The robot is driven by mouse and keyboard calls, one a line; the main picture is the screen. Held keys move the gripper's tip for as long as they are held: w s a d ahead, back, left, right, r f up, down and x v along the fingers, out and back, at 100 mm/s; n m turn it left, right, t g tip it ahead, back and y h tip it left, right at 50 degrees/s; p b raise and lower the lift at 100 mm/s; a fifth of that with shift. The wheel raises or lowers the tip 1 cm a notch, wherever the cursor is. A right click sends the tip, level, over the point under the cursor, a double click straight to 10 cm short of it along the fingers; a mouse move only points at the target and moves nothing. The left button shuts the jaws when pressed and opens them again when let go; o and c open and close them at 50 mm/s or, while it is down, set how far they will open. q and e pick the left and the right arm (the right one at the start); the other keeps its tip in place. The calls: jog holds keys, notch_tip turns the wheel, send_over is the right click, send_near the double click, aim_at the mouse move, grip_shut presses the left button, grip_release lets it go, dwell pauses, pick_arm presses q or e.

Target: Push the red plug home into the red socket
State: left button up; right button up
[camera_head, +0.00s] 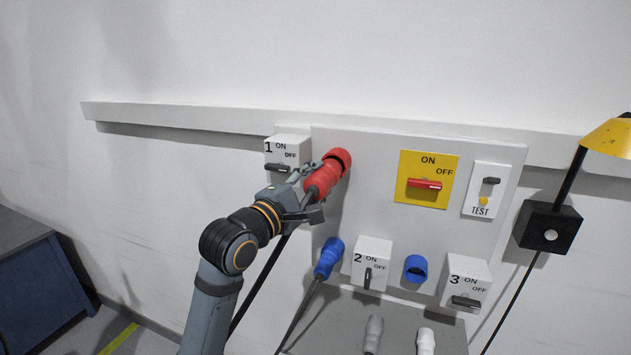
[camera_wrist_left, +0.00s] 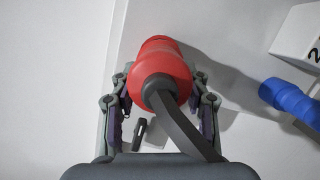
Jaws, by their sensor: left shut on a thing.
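The red plug (camera_head: 323,179) is at the red socket (camera_head: 341,159) on the upper left of the white panel, in line with it. I cannot tell how deep the plug sits. My left gripper (camera_head: 309,188) is shut on the red plug, one finger on each side. In the left wrist view the plug (camera_wrist_left: 160,70) is between the fingers of the left gripper (camera_wrist_left: 163,103), with its dark cable running back toward the camera. The plug hides the socket's mouth there. My right gripper is not in view.
Switch box 1 (camera_head: 287,148) is close beside the left gripper. Below are a blue plug (camera_head: 329,258), switch box 2 (camera_head: 371,262), a blue socket (camera_head: 415,268) and switch box 3 (camera_head: 465,285). A yellow plate with a red switch (camera_head: 425,184) is to the right, then a lamp (camera_head: 610,137).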

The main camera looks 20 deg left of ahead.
aim_at(322, 175)
pick_arm(q)
jog(key=shift+r, duration=0.15)
dwell(0.5)
jog(key=shift+p, duration=0.35)
jog(key=shift+w+p, duration=0.75)
jog(key=shift+w, duration=1.3)
jog(key=o, duration=1.4)
jog(key=v, duration=0.7)
jog(key=shift+s, duration=0.25)
